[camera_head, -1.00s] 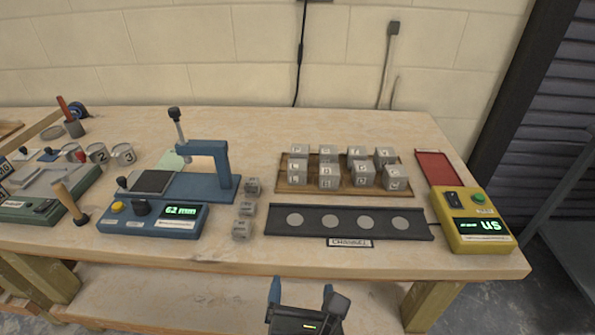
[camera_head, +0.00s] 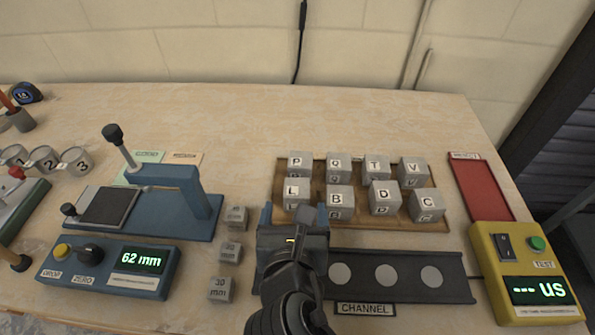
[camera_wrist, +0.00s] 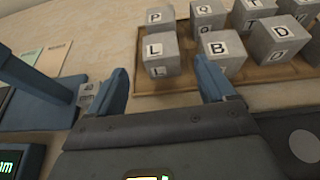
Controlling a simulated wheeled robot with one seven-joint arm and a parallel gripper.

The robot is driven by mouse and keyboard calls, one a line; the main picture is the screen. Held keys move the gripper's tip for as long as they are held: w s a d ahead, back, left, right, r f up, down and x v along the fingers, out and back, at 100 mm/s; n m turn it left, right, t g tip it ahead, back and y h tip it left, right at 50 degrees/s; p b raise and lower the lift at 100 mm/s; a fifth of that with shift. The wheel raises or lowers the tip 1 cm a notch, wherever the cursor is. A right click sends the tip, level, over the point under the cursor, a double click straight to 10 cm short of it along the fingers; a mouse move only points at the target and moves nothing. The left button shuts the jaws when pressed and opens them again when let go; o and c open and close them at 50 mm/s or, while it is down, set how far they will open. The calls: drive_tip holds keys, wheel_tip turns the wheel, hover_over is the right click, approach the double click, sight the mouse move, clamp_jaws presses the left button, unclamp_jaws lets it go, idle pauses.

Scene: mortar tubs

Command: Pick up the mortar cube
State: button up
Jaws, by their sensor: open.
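Grey mortar cubes with white letter labels stand in two rows on a wooden tray (camera_head: 436,208). The back row shows P (camera_head: 299,164), Q (camera_head: 338,166), T (camera_head: 376,167) and V (camera_head: 413,171). The front row shows L (camera_head: 296,193), B (camera_head: 339,200), D (camera_head: 384,197) and C (camera_head: 426,204). My gripper (camera_head: 296,212) is open and empty, just in front of cube L. In the wrist view its blue fingers (camera_wrist: 168,88) point at cube L (camera_wrist: 160,55), which sits beyond them, with cube B (camera_wrist: 221,52) to the right.
A dark channel strip (camera_head: 452,290) with pale discs lies right of my gripper. Smaller 30 mm cubes (camera_head: 221,289) stand to its left, beside a blue press (camera_head: 170,205). A yellow meter (camera_head: 520,270) and red tray (camera_head: 482,187) are at right. The table behind the cubes is clear.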

sight(296, 199)
drive_tip(key=x, duration=0.3)
drive_tip(key=shift+w, duration=0.25)
drive_tip(key=shift+f+x, duration=0.2)
drive_tip(key=shift+x, duration=2.15)
drive_tip(key=shift+d, duration=0.1)
drive_tip(key=shift+c, duration=0.2)
drive_tip(key=c, duration=1.2)
